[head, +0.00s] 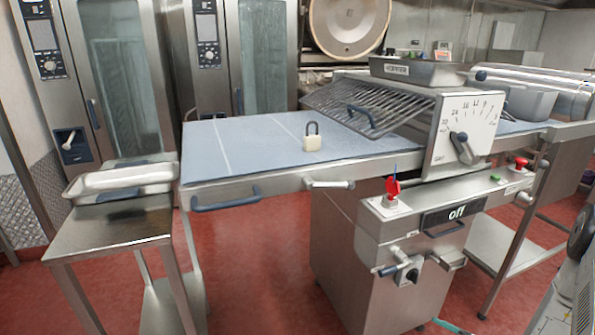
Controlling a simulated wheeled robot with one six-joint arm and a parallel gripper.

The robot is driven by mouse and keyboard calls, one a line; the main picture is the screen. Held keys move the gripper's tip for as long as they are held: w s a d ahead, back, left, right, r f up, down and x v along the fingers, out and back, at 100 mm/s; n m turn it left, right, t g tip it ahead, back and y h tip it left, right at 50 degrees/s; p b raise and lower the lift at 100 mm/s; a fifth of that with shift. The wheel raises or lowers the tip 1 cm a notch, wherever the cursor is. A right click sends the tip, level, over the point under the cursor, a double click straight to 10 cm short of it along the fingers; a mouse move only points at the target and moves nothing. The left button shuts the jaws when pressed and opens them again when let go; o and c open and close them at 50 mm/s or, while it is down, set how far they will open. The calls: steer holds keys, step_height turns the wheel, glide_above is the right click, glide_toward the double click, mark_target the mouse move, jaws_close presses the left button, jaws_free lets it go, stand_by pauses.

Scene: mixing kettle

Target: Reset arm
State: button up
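My gripper does not show in the head view, so I cannot see whether it is open or holds anything. In the middle stands a steel machine with a flat blue-grey belt table (260,150). A padlock (312,137) with a cream body and dark shackle stands on the belt near its front edge. A dial plate (462,130) with a dark lever faces me on the machine's right. Below it are a red switch (392,187) and a dark label reading "off" (457,212).
A steel side table (110,228) holds a shallow metal tray (121,180) at left. Tall ovens (122,85) stand behind. A hinged wire guard (365,105) is over the belt. Handles (328,184) stick out in front. Red floor (265,275) is open between side table and machine.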

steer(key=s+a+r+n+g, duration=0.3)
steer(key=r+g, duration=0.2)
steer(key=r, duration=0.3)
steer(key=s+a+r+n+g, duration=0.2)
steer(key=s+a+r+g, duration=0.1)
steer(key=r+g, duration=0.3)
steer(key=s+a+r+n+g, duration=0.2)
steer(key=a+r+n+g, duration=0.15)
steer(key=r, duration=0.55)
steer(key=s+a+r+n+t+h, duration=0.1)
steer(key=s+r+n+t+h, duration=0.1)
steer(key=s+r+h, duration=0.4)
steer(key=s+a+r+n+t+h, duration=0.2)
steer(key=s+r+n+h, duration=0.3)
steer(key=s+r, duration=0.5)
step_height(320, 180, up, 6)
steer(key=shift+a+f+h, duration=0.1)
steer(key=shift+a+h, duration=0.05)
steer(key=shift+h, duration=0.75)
